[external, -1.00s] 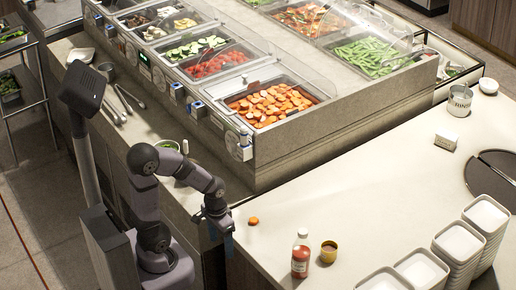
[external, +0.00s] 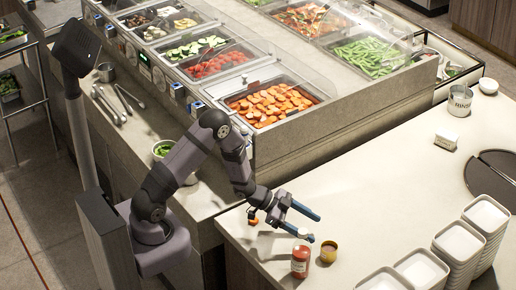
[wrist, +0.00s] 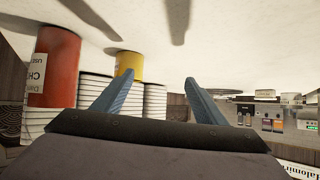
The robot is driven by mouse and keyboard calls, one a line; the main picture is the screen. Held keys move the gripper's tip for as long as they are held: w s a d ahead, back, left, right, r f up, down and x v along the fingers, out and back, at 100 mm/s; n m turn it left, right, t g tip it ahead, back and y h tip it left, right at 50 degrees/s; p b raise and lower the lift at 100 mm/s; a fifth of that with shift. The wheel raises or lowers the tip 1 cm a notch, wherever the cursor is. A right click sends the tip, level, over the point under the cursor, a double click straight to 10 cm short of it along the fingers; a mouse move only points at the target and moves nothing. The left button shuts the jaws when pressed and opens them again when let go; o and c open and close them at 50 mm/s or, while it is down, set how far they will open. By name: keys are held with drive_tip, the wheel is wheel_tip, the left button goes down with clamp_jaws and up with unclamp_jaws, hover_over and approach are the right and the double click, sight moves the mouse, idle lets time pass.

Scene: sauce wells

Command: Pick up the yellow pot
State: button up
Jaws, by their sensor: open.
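The yellow pot (external: 329,252) is a small dark-yellow cup standing upright on the pale counter. In the wrist view, which looks upside down, the yellow pot (wrist: 129,64) is just beyond the left finger's tip, which overlaps it. My gripper (external: 314,228) is open and empty, low over the counter, with its two blue fingers spread toward the pot. The fingers also show in the wrist view (wrist: 158,77), with the pot mostly left of the gap between them. No contact with the pot is visible.
Stacks of white square bowls (external: 459,241) stand to the right. The counter's middle is clear.

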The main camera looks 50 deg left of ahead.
sight(325, 247)
drive_tip(key=s+d+h, duration=0.1)
drive_tip(key=s+d+m+h, duration=0.1)
drive_tip(key=d, duration=0.1)
drive_tip(key=d+g+h, duration=0.1)
drive_tip(key=shift+s+d+f+m, duration=0.15)
drive_tip(key=shift+s+f+m, duration=0.2)
drive_tip(key=shift+s+m, duration=0.05)
drive_tip(key=shift+r+p+x, duration=0.2)
drive_tip(key=shift+p+x, duration=1.3)
drive_tip(key=shift+x, duration=2.2)
drive_tip(key=c, duration=1.2)
